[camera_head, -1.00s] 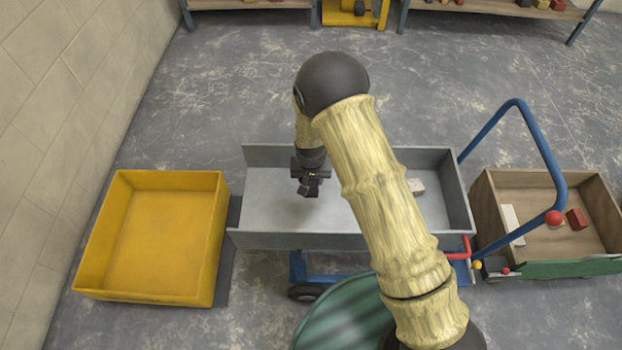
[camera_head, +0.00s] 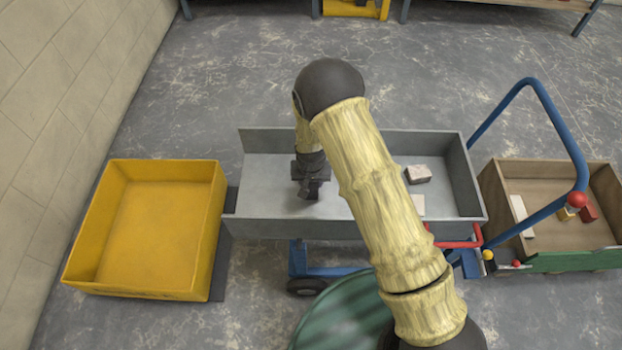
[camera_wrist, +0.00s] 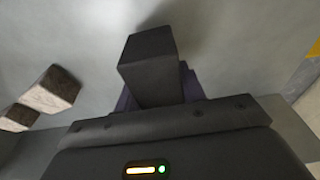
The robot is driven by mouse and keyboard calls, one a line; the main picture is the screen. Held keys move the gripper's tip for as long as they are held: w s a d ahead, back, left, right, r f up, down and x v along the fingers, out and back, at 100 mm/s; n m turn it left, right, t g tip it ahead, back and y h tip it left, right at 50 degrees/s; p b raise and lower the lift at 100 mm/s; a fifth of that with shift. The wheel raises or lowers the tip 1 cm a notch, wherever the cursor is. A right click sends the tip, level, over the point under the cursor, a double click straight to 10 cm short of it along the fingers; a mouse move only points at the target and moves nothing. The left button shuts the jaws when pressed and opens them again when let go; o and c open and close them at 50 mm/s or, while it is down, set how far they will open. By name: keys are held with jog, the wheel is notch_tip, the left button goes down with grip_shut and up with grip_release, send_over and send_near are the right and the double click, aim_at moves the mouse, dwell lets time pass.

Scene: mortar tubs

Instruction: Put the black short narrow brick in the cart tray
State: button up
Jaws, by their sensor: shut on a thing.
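The black short narrow brick (camera_wrist: 148,62) is between my gripper's jaws in the wrist view, jutting out past them. My gripper (camera_head: 311,192) is shut on it, inside the outline of the grey cart tray (camera_head: 262,226) and left of its middle. A dark shadow lies on the tray floor close by. I cannot tell whether the brick touches the floor. In the head view the brick is hard to separate from the dark gripper.
A whitish brick (camera_head: 418,174) and a second pale one (camera_head: 417,204), partly behind my arm, lie in the tray's right part. A yellow bin (camera_head: 214,240) stands left. A blue handle (camera_head: 560,126) rises right, before a wooden box (camera_head: 490,195) with several blocks.

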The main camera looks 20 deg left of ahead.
jog(key=shift+f, duration=0.7)
jog(key=shift+f+b, duration=0.45)
jog(key=o, duration=1.4)
jog(key=shift+c, duration=0.2)
notch_tip(320, 180, up, 17)
jog(key=s+p, duration=0.2)
jog(key=p, duration=0.1)
jog(key=shift+s+d+p, duration=0.3)
jog(key=shift+d+p, duration=0.05)
jog(key=shift+p, duration=0.05)
jog(key=shift+r, duration=0.1)
